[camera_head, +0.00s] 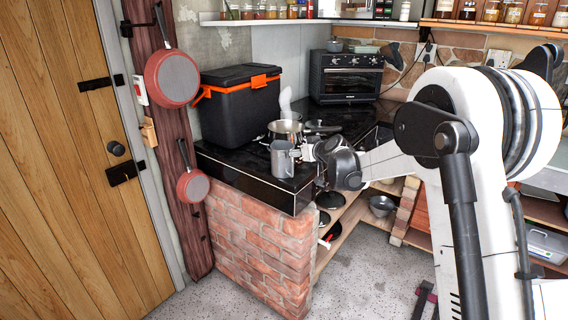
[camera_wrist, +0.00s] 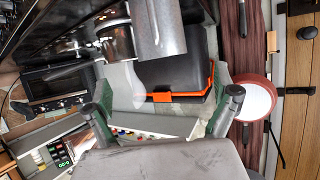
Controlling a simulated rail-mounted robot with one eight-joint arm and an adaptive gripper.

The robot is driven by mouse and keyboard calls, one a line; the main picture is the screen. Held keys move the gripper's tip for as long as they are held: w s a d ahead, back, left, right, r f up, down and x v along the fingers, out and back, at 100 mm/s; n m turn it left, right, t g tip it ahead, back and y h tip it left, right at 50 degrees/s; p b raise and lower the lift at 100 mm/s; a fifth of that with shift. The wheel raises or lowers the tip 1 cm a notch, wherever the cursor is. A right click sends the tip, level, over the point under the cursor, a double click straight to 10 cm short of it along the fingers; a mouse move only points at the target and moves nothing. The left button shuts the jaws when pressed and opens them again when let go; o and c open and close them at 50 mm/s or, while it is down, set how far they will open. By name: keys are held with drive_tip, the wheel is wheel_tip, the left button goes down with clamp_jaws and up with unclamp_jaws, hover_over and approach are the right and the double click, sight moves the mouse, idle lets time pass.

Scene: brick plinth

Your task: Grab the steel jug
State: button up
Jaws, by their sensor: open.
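The steel jug (camera_head: 282,160) stands upright near the front edge of the black counter. In the wrist view, which is turned upside down, a grey metal cylinder that looks like the jug (camera_wrist: 160,28) hangs in at the top. My gripper (camera_head: 307,150) is just right of the jug in the head view, at about its height. In the wrist view my gripper (camera_wrist: 166,100) has its two fingertips wide apart with nothing held between them. The jug is above the fingertips in that picture. I cannot tell whether any finger touches it.
A steel pot (camera_head: 285,128) stands close behind the jug, beside a dark pan (camera_head: 322,128). A black cooler box (camera_head: 240,103) with orange trim fills the counter's left. A toaster oven (camera_head: 346,77) is at the back. The counter's front left (camera_head: 232,160) is clear.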

hover_over(285, 162)
drive_tip(key=d, duration=0.2)
wheel_tip(285, 162, down, 2)
drive_tip(key=shift+s+a+f, duration=0.1)
drive_tip(key=shift+s+f, duration=0.05)
drive_tip(key=shift+f, duration=0.1)
drive_tip(key=shift+f+p+x, duration=0.2)
drive_tip(key=shift+p+x, duration=0.1)
drive_tip(key=shift+x, duration=2.35)
drive_tip(key=shift+s, duration=0.15)
drive_tip(key=shift+c, duration=0.5)
drive_tip(key=c, duration=1.8)
drive_tip(key=shift+r, duration=0.2)
